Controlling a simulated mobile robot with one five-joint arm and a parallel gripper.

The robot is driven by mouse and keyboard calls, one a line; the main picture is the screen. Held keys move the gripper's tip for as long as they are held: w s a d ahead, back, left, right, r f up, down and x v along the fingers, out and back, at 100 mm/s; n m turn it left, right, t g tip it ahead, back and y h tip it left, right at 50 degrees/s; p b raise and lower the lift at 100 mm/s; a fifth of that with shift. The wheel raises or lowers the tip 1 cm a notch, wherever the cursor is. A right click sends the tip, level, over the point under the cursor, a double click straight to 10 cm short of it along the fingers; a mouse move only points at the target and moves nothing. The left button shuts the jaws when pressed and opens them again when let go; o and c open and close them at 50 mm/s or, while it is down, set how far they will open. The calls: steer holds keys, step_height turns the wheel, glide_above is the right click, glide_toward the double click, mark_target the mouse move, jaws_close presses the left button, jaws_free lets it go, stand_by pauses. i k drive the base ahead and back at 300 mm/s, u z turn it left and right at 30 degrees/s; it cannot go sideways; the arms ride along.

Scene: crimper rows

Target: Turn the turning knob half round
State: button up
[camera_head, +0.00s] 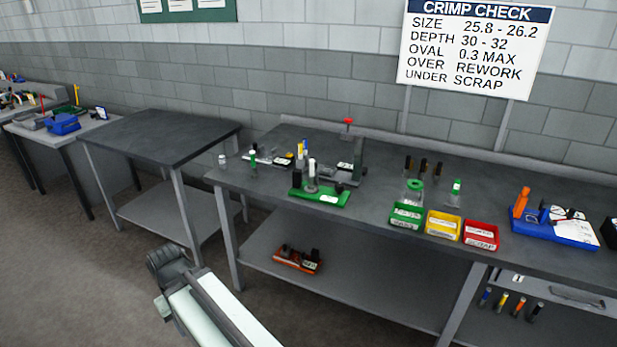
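No part is plainly marked as the turning knob. A small red top (347,121) sits on the grey upright press (358,158) at the back of the long bench; it may be a knob, but it is too small to tell. My gripper (168,262) is the dark end of my pale arm at the lower left, in front of the benches and well away from the press. Its fingertips are not clear, so I cannot tell if it is open or shut. I see nothing held in it.
The long grey bench (385,205) carries a green stand (322,197) with upright pieces, green (406,216), yellow (443,226) and red (481,236) bins, and a blue tray (568,229). An empty dark table (160,135) stands left. Floor (60,270) is clear at lower left.

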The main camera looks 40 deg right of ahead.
mark_target(338, 186)
steer(key=i, duration=1)
steer(key=z, duration=0.55)
